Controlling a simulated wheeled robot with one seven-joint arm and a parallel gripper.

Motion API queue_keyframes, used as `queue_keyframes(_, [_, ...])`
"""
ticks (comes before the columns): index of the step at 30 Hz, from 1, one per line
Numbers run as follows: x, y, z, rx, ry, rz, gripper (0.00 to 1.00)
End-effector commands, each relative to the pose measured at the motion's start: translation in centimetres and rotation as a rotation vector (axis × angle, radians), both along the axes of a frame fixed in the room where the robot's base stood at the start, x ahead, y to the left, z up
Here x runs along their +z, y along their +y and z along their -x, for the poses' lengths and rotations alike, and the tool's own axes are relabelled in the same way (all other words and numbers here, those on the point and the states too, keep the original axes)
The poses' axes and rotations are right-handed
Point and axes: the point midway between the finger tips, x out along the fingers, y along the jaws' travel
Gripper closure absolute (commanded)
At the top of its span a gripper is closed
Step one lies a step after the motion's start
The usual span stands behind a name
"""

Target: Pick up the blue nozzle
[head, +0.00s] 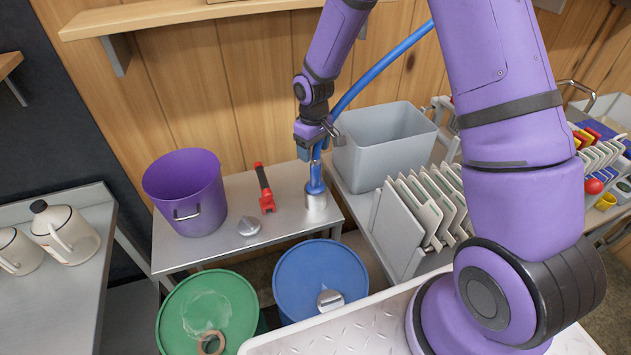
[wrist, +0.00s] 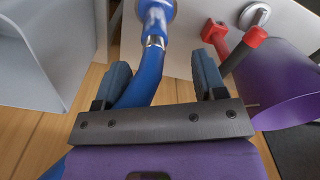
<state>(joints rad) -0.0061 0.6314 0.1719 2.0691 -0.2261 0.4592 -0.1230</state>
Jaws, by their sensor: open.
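The blue nozzle (head: 316,180) stands upright at the end of a blue hose (head: 385,62), its lower end in a silver metal cup (head: 316,201) on the steel table. In the wrist view the nozzle (wrist: 156,22) is beyond my fingertips, with a metal band below it. My gripper (head: 317,146) is above the nozzle, pointing down. In the wrist view my gripper (wrist: 160,72) is open, with the hose running between its fingers, closer to the left one. Whether a finger touches the hose, I cannot tell.
A grey bin (head: 385,145) stands close on the right. Blue (head: 320,278) and green (head: 208,310) drums stand in front.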

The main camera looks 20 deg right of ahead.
Motion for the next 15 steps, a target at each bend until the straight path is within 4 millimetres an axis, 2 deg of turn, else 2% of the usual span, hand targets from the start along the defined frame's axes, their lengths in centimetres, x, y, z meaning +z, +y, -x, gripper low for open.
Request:
queue_keyframes(3, [-1.5,0.0,0.0,0.0,0.002,0.0,0.36])
queue_keyframes(10, [-2.9,-0.2,0.0,0.0,0.001,0.0,0.36])
queue_keyframes(15, [-5.3,-0.6,-0.2,0.0,0.002,0.0,0.36])
